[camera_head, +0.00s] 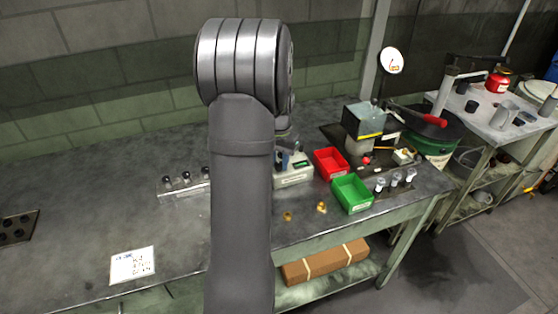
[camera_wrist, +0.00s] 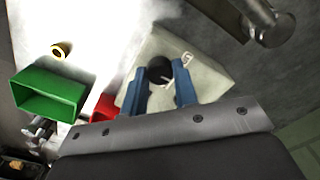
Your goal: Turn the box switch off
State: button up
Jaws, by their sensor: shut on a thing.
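The box switch (camera_wrist: 205,75) is a pale beige box with a round black knob (camera_wrist: 160,69) and a small white mark beside it in the wrist view. My gripper (camera_wrist: 160,78) has two blue fingers, one on each side of the knob, and it is shut on it. The knob's setting cannot be read. In the head view the pale box (camera_head: 294,179) stands on the bench just right of my arm, left of the red bin. My arm hides part of the bench around it, and the fingers show only small there.
A red bin (camera_head: 330,163) and a green bin (camera_head: 352,194) stand close to the right of the box. Brass pieces (camera_head: 321,207) lie in front. A rack with dark knobs (camera_head: 184,184) is to the left. A machine (camera_head: 364,122) stands behind the bins.

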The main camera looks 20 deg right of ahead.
jog(key=o, duration=1)
jog(key=shift+r, duration=0.1)
notch_tip(320, 180, up, 17)
jog(key=shift+r, duration=0.15)
notch_tip(320, 180, down, 18)
jog(key=shift+r, duration=0.25)
dwell(0.5)
jog(key=shift+r, duration=0.1)
